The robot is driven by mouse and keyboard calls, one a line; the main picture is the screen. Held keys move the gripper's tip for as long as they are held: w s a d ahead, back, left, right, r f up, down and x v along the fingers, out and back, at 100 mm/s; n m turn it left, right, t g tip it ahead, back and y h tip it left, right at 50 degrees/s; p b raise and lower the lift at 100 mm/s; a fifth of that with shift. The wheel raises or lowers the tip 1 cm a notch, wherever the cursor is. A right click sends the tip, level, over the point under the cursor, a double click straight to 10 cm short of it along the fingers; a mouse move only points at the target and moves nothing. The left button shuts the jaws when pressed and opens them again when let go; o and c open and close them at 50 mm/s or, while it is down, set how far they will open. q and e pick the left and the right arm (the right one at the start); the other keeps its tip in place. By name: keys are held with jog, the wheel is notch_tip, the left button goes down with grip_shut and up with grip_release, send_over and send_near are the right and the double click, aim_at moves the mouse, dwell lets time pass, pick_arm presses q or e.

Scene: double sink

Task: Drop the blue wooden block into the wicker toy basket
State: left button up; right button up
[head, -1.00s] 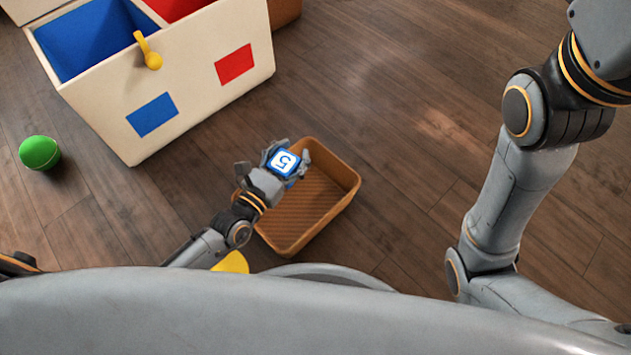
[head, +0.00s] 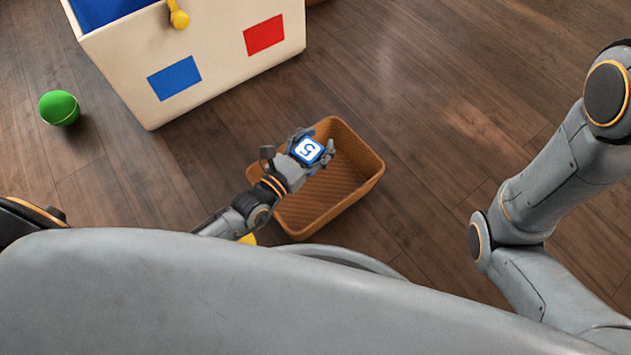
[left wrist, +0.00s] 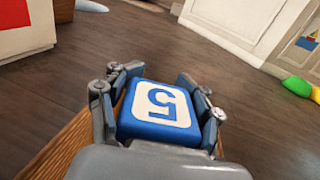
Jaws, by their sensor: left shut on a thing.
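The basket is brown, rectangular and open at the top, and stands on the floor. In the left wrist view the block (left wrist: 160,108) sits between both fingers of the left gripper (left wrist: 158,100), and the basket's rim (left wrist: 58,140) shows below at the left. My right arm is at the right of the head view, but its gripper is out of view.
A cream toy chest (head: 205,60) with a blue patch and a red patch stands behind the basket at the upper left. A green ball (head: 59,108) lies on the floor at the left. The wooden floor right of the basket is clear.

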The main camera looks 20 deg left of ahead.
pick_arm(q)
jog(key=o, duration=1.4)
jog(key=shift+s, duration=0.1)
jog(key=shift+s+a, duration=0.2)
jog(key=shift+s, duration=0.15)
jog(key=v, duration=1.1)
